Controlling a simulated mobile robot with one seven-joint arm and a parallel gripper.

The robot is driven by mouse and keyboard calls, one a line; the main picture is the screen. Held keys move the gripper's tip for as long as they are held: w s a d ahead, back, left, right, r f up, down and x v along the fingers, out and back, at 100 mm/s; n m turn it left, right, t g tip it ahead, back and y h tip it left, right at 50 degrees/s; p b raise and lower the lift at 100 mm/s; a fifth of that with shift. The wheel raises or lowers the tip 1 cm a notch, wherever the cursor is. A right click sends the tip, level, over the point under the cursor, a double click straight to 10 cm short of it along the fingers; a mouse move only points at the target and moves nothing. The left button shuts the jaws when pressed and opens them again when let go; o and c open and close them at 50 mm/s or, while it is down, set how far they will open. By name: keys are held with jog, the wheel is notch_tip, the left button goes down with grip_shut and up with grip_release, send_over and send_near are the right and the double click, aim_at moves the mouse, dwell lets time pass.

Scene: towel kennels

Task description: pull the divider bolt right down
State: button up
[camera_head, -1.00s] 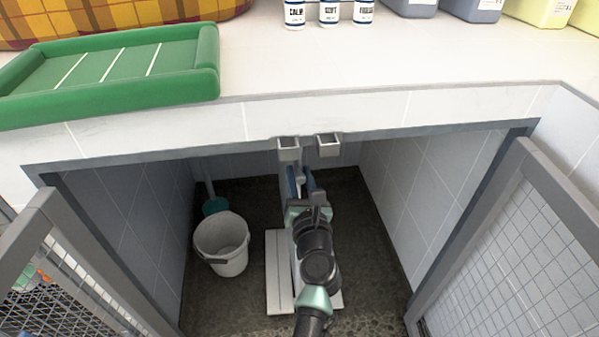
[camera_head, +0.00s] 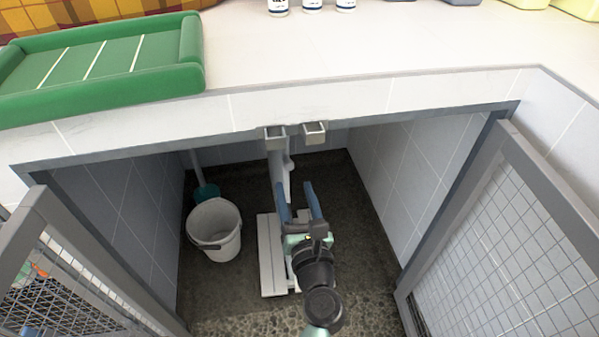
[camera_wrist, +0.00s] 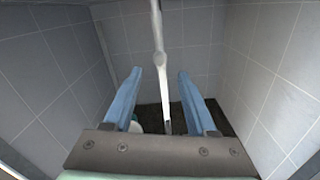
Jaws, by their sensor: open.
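The divider bolt looks to be a pale grey rod (camera_head: 281,172) hanging below the left of two small brackets under the counter edge. In the wrist view the rod (camera_wrist: 158,35) runs down the middle, with a rounded knob partway along it. My gripper (camera_head: 296,186) is open, its two blue fingers apart and pointing toward the rod. In the wrist view the rod's lower part shows between the fingers (camera_wrist: 160,76), with clear gaps on both sides. It appears beyond them, and I see no contact. The rod's lower end is hard to make out.
The brackets (camera_head: 315,133) hang from the counter front. A white bucket (camera_head: 214,229) stands on the floor at left, and a white panel (camera_head: 270,256) lies under my arm. Tiled walls enclose the bay, with mesh doors (camera_head: 524,235) swung out on both sides.

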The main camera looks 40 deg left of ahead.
jog(key=shift+v, duration=2.1)
jog(key=shift+w, duration=0.1)
